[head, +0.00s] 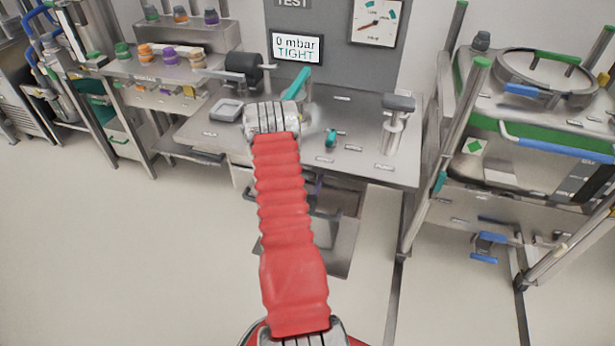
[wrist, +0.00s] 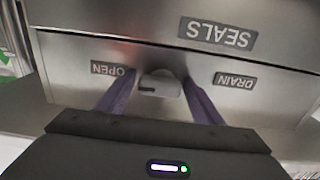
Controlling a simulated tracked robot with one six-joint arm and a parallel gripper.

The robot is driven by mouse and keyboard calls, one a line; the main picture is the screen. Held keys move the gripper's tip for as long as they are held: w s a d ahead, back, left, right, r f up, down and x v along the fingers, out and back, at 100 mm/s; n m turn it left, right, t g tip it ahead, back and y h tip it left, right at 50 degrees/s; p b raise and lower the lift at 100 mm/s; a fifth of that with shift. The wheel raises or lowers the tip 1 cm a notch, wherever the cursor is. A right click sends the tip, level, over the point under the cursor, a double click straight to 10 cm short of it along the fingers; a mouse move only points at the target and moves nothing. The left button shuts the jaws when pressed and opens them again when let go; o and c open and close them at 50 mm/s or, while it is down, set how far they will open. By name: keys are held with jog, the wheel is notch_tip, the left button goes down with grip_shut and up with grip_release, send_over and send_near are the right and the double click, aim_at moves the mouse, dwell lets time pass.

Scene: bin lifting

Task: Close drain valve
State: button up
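The drain valve shows in the wrist view as a grey knob (wrist: 160,84) on a metal front panel (wrist: 70,55). A label reading OPEN (wrist: 113,69) is to its left and a label reading DRAIN (wrist: 235,80) to its right, both upside down in this view. My gripper (wrist: 159,80) has its two purple fingers either side of the knob. The fingers look apart, with narrow gaps to the knob; contact cannot be made out. In the head view my red arm covers the valve and most of my gripper.
A SEALS label (wrist: 217,33) is on the panel beyond the valve. The steel bench (head: 365,165) carries a teal lever (head: 297,83) and a grey-topped post (head: 396,110). A display (head: 296,48) reads 0 mbar TIGHT. A framed cart (head: 535,170) stands right; open floor lies left.

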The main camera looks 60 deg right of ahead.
jog(key=c, duration=0.9)
jog(key=shift+o, duration=0.2)
jog(key=shift+n, duration=0.4)
jog(key=n, duration=0.4)
jog(key=shift+r, duration=0.1)
jog(key=n, duration=0.4)
jog(key=shift+w+n, duration=0.15)
jog(key=shift+n, duration=0.25)
jog(key=n, duration=0.4)
jog(key=shift+w+n, duration=0.1)
jog(key=shift+n, duration=0.2)
jog(key=shift+w+a+n, duration=0.1)
jog(key=shift+n, duration=1.8)
